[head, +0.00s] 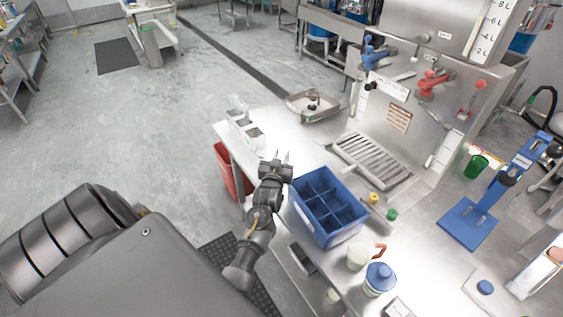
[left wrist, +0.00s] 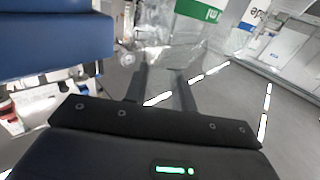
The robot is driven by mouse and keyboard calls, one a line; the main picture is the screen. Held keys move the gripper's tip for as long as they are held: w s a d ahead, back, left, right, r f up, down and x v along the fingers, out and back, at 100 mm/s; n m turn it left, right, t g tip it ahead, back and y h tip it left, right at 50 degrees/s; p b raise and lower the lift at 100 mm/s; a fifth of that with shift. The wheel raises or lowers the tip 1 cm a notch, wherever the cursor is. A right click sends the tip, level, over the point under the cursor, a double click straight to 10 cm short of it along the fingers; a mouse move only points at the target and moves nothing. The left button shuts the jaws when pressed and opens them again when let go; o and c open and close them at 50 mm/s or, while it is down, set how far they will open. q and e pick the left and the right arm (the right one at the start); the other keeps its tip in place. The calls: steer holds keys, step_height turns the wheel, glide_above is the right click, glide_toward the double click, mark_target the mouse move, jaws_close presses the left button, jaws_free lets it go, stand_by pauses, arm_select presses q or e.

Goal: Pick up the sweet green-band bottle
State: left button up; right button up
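In the left wrist view a pale, see-through container with a green band (left wrist: 198,12) and white lettering shows at the top, cut off by the frame edge. It is just beyond the fingertips; I cannot tell the exact gap. My left gripper (head: 275,157) is open and empty, with its two fingers apart; they also show in the left wrist view (left wrist: 160,72). In the head view small pale containers (head: 254,137) stand at the table's left end, a little beyond my left gripper; their bands are too small to read. My right gripper is not in view.
A blue divided crate (head: 345,236) stands right of my left gripper, and its side fills the upper left of the wrist view. A blue-banded container (left wrist: 257,17) is right of the green-banded one.

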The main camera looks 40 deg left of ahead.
arm_select(q)
jaws_close()
